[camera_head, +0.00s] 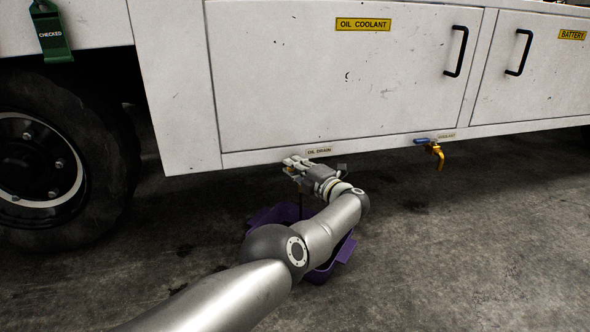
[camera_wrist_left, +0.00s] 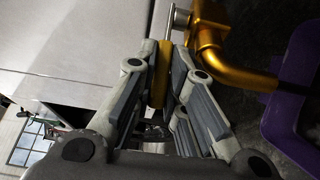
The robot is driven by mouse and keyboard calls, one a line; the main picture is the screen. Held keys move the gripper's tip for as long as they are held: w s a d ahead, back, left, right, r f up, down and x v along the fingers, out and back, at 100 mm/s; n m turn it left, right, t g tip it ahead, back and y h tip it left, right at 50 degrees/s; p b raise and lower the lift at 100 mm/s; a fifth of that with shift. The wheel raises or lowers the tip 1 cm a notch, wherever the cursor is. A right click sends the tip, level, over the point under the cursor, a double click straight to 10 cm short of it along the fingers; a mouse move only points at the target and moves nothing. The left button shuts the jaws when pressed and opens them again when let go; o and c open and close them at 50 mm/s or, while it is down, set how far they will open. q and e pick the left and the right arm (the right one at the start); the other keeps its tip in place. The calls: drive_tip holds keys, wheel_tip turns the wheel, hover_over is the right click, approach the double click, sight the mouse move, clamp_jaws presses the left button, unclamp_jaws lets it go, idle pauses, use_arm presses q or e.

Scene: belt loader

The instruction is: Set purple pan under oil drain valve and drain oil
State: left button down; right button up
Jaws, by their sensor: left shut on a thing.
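The purple pan (camera_head: 343,250) lies on the floor under the cabinet's lower edge, partly hidden behind my left arm. It also shows at the right of the left wrist view (camera_wrist_left: 272,128). My left gripper (camera_head: 293,166) is at the oil drain valve, just below the "OIL DRAIN" label (camera_head: 319,151). In the left wrist view its fingers are shut on the yellow valve handle (camera_wrist_left: 161,75). The brass valve body and spout (camera_wrist_left: 232,62) point toward the pan. A thin dark vertical line shows between gripper and pan, possibly oil. My right gripper is not in view.
A second valve with a blue handle and yellow spout (camera_head: 437,154) hangs to the right. A large black tire (camera_head: 65,160) stands at the left. The white cabinet (camera_head: 285,80) overhangs the floor. The concrete floor (camera_head: 480,250) at right is clear.

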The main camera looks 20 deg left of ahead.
use_arm(q)
drive_tip(key=shift+s+d+f, duration=0.15)
drive_tip(key=shift+d+f, duration=0.15)
drive_tip(key=shift+d, duration=0.2)
drive_tip(key=c, duration=1.5)
unclamp_jaws()
drive_tip(key=shift+r, duration=0.15)
drive_tip(key=shift+a, duration=0.1)
